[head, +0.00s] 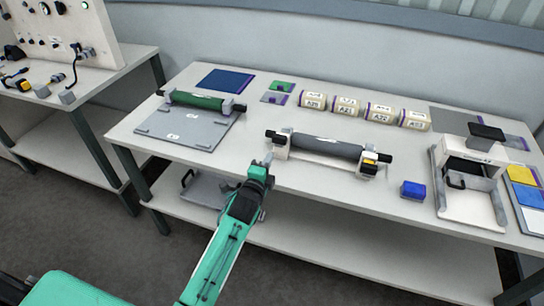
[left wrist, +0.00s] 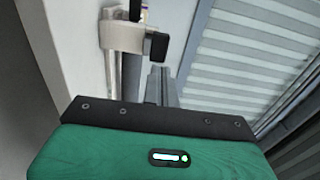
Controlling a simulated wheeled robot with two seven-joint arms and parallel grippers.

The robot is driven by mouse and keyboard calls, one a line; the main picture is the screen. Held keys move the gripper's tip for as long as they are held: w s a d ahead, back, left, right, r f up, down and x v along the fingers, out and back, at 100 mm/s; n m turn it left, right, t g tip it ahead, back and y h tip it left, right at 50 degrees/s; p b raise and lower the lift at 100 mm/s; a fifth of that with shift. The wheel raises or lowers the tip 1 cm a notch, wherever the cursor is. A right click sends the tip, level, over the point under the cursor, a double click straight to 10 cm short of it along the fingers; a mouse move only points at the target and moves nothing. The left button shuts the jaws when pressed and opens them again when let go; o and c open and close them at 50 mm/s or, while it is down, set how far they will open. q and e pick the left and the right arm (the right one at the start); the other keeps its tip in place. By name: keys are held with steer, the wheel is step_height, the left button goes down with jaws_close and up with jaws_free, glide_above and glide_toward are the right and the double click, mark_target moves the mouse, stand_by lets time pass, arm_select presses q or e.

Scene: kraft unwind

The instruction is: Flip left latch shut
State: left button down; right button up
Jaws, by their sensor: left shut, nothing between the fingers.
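A grey roller (head: 325,146) lies across a white stand on the table, with a white left support (head: 281,151) and a right support (head: 368,171). A black piece (head: 272,134) sticks out at the left end; I cannot tell if it is the left latch or how it is turned. My left gripper (head: 267,162) is shut and empty, just in front of and left of the left support. In the left wrist view a pale bracket (left wrist: 122,38) with a black block (left wrist: 157,46) stands beyond my finger (left wrist: 160,84). Contact cannot be told.
A green roller (head: 197,100) rests on a grey plate (head: 172,131) at the left. A blue block (head: 412,190) and a white frame device (head: 465,211) are at the right. The table's front edge (head: 250,166) runs beneath my gripper.

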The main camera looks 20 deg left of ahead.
arm_select(q)
steer(key=s+b, duration=0.1)
steer(key=s, duration=0.6)
arm_select(e)
steer(key=shift+w+a+f, duration=0.2)
steer(key=shift+w+f, duration=0.45)
arm_select(q)
steer(key=shift+a, duration=0.1)
arm_select(e)
steer(key=shift+w, duration=0.1)
